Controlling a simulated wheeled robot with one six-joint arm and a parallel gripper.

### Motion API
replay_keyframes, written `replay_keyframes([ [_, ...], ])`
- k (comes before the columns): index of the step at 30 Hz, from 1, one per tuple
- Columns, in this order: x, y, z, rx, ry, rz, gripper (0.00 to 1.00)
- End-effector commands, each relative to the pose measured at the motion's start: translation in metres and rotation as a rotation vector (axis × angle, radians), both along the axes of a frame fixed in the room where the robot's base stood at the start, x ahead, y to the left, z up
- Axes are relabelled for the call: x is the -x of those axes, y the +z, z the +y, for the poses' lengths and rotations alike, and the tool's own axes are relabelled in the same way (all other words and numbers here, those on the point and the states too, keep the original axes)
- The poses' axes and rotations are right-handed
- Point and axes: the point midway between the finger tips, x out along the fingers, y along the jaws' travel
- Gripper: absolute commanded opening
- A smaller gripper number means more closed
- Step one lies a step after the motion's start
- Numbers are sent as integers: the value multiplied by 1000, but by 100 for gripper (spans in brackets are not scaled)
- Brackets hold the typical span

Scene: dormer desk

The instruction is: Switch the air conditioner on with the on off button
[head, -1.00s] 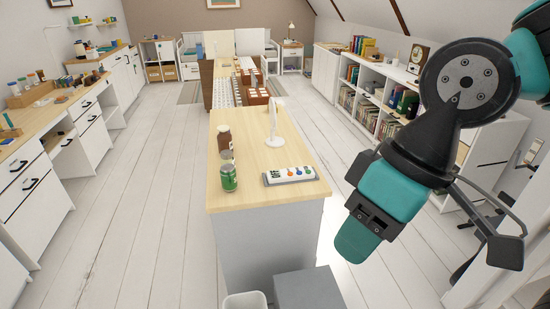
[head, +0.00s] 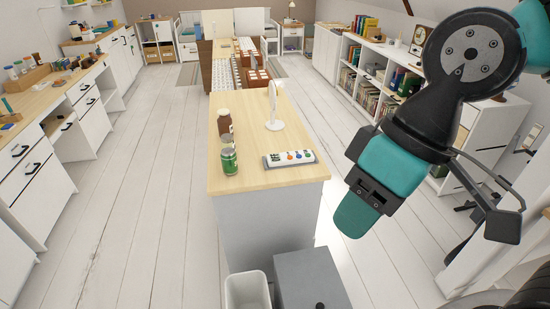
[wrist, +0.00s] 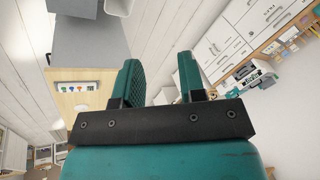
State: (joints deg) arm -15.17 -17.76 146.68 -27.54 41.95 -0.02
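A white-topped panel in a grey frame (head: 289,159), with several coloured round buttons and dark markings, lies on the near end of the wooden desk (head: 250,180). It also shows in the wrist view (wrist: 77,88), at the left. No air conditioner can be clearly identified, and an on off button is too small to make out. My gripper (head: 353,220) is in the air to the right of the desk, pointing down and apart from the panel. In the wrist view my gripper (wrist: 158,70) has its two teal fingers spread with a gap and nothing between them.
On the desk stand a green can (head: 229,160), a brown jar (head: 224,127) and a white lamp-like stand (head: 274,108). A white bin (head: 247,291) and a grey box (head: 310,280) stand before the desk. Open floor lies to its left.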

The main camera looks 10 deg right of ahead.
Motion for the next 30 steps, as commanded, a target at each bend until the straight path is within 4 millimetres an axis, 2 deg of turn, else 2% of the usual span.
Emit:
replay_keyframes([
  [1,0,0,0,0,0,0,37],
  [6,0,0,0,0,0,0,0],
  [30,0,0,0,0,0,0,0],
])
